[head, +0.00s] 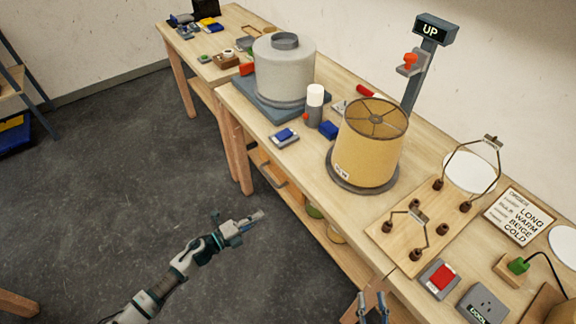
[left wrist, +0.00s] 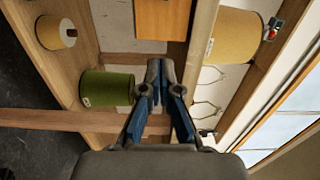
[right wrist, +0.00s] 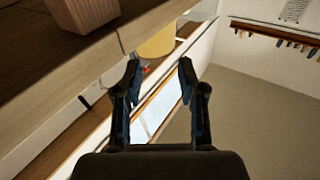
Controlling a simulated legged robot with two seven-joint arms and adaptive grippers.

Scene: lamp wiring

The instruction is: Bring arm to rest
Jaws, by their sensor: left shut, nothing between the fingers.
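My left arm reaches in from the lower left of the head view over the floor. Its gripper (head: 258,216) is in front of the workbench, clear of the tabletop. In the left wrist view the fingers (left wrist: 160,66) are together with nothing held. My right gripper (head: 372,296) shows only partly at the bottom of the head view, by the bench's front edge. In the right wrist view its fingers (right wrist: 160,66) are apart and empty.
A green shade (left wrist: 106,88) is on the lower shelf.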

